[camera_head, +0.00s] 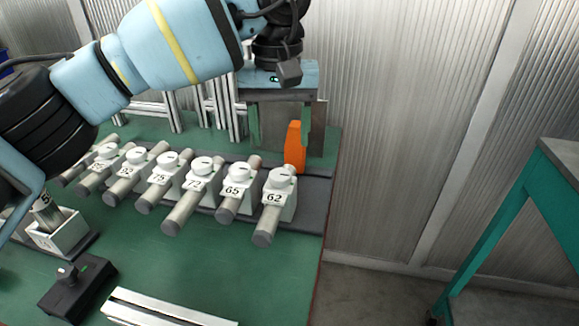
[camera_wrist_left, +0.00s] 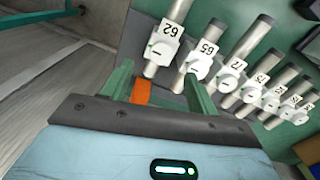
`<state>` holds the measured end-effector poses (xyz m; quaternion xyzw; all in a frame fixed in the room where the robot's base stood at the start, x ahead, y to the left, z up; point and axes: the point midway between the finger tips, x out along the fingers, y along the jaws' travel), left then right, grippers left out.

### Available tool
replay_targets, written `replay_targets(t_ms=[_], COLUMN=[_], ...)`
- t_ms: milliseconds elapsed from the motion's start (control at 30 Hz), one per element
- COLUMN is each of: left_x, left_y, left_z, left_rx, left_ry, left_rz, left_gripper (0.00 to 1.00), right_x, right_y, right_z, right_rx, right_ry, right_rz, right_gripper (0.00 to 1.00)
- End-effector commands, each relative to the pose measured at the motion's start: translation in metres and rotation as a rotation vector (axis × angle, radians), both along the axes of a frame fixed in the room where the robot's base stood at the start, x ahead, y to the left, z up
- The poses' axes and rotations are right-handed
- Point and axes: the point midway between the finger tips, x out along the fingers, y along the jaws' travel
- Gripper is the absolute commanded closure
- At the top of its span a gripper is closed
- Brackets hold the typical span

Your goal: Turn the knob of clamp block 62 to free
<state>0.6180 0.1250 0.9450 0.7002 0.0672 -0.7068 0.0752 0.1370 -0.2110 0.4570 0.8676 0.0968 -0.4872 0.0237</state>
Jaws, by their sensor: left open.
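Clamp block 62 (camera_head: 287,206) is a white block at the right end of the row, clamping a grey rod. Its round white knob (camera_head: 283,174) has a short dark mark on top; I cannot read which setting it shows. Block 62 (camera_wrist_left: 161,46) also shows in the left wrist view, beyond the fingertips. My left gripper (camera_head: 280,146) points down behind block 62, its green fingers spread apart and not visibly touching the knob. An orange upright piece (camera_head: 295,146) shows between the fingers, just behind the block; I cannot tell whether a finger touches it.
Block 65 (camera_head: 234,191) stands close to the left of 62, with several similar numbered blocks farther left. A black box with a knob (camera_head: 76,286) and a metal rail (camera_head: 165,310) lie in front. The bench's right edge is close to block 62.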

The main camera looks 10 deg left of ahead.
Motion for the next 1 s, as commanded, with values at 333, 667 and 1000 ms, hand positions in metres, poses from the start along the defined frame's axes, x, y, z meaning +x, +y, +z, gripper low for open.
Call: replay_targets(t_ms=[333, 667, 1000], left_x=[0.002, 0.002, 0.001], left_y=[0.004, 0.004, 0.003], left_z=[-0.005, -0.049, -0.080], left_rx=[0.014, 0.015, 0.013], left_ry=[-0.004, -0.001, -0.003], left_rz=[-0.002, -0.002, -0.002], left_gripper=[0.41, 0.41, 0.41], right_x=[-0.013, -0.020, -0.014], right_y=[0.001, 0.003, 0.000], right_z=[-0.007, -0.017, -0.022], right_rx=[0.001, 0.005, 0.000], right_ry=[0.031, 0.048, 0.039], right_rz=[0.001, 0.001, -0.002], right_gripper=[0.64, 0.64, 0.64])
